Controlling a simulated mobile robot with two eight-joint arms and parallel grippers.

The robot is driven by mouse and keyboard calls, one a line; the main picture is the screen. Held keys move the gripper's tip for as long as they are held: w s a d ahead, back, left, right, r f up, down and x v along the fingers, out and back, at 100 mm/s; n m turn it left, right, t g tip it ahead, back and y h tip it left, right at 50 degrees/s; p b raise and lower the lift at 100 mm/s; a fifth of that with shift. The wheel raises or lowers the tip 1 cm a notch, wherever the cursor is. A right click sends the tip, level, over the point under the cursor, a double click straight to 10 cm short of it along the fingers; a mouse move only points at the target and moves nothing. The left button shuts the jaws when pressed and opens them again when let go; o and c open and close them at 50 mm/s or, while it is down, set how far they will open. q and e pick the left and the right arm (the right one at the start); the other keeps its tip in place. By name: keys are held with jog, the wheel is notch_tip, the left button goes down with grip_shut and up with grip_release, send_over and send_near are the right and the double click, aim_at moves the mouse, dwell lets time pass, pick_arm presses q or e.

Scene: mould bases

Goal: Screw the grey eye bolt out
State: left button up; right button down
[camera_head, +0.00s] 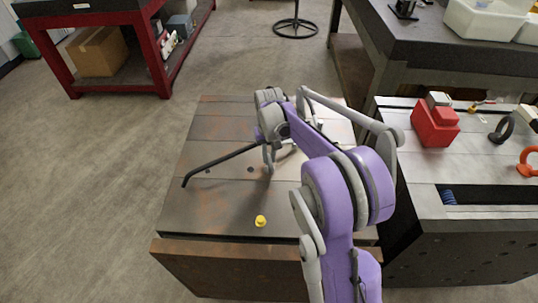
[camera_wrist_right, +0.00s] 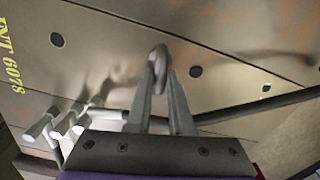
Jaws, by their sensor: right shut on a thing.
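The grey eye bolt (camera_wrist_right: 157,58) shows in the right wrist view as a ring seen nearly edge-on, at the tips of my right gripper (camera_wrist_right: 160,80). The two fingers are shut on it from both sides. Its lower part and thread are hidden, so I cannot tell how deep it sits. In the head view my right gripper (camera_head: 268,165) points down over the middle of the brown steel mould base (camera_head: 215,130); the bolt is too small to make out there. My left gripper is not in view.
A yellow piece (camera_head: 260,221) stands near the base's front edge. Open holes (camera_wrist_right: 195,72) dot the plate. Right, another block carries a red box (camera_head: 434,125) and an orange ring (camera_head: 526,163).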

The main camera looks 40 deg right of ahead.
jog(key=shift+n, duration=0.3)
jog(key=shift+r+p, duration=1.9)
jog(key=shift+r, duration=1.15)
jog(key=shift+a+r, duration=0.1)
jog(key=shift+a, duration=0.15)
jog(key=s+a+r+n, duration=0.1)
jog(key=s+a+r, duration=0.2)
jog(key=a, duration=0.4)
jog(key=s+a+r, duration=0.4)
jog(key=a, duration=0.3)
notch_tip(320, 180, down, 10)
jog(key=shift+a+f, duration=0.1)
jog(key=shift+f, duration=0.05)
